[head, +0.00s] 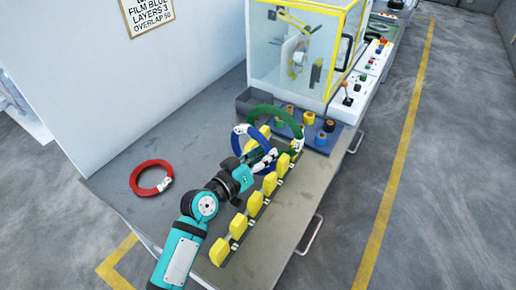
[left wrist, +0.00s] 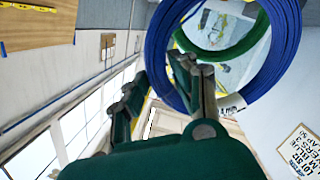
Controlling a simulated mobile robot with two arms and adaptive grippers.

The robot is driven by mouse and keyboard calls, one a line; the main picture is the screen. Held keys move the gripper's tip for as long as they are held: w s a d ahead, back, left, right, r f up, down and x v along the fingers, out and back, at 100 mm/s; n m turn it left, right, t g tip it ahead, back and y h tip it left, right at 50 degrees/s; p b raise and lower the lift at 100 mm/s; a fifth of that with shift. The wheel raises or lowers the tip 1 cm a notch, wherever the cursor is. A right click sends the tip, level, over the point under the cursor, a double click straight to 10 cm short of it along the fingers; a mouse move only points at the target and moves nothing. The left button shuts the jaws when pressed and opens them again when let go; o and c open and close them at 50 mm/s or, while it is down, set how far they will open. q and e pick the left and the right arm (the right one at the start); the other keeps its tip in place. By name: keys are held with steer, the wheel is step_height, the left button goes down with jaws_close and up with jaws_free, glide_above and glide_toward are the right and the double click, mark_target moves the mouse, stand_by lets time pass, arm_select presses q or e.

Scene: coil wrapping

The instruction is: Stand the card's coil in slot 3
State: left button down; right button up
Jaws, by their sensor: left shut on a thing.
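My left gripper (head: 250,168) is shut on the blue coil (head: 237,140), which has white patches. I hold it upright at the rack (head: 228,256) with the yellow dividers; I cannot tell whether it touches the rack or which slot it is over. In the left wrist view the blue coil (left wrist: 285,50) passes at the fingers (left wrist: 160,95). A green coil (head: 268,109) stands upright at the rack's far end, behind the blue one. A red coil (head: 138,174) lies flat on the table at left. The card (head: 148,15) on the wall reads film blue, layers 3; its top line is cut off.
The grey table (head: 160,210) is clear around the red coil. A blue tray (head: 322,143) with several coloured rolls stands beyond the rack. A glazed, yellow-framed machine (head: 300,50) stands behind it. Door handles (head: 309,235) project along the table's right side.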

arm_select(q)
steer(key=a+n+t, duration=0.1)
steer(key=w+f+t+y, duration=0.1)
steer(key=shift+a+f+n+t, duration=0.2)
steer(key=shift+a+n+t, duration=0.15)
steer(key=shift+n+t, duration=0.05)
arm_select(e)
steer(key=shift+d+r, duration=0.4)
steer(key=shift+d, duration=0.35)
arm_select(q)
steer(key=shift+d+r+p, duration=0.1)
steer(key=shift+p, duration=0.2)
arm_select(e)
steer(key=shift+r, duration=0.15)
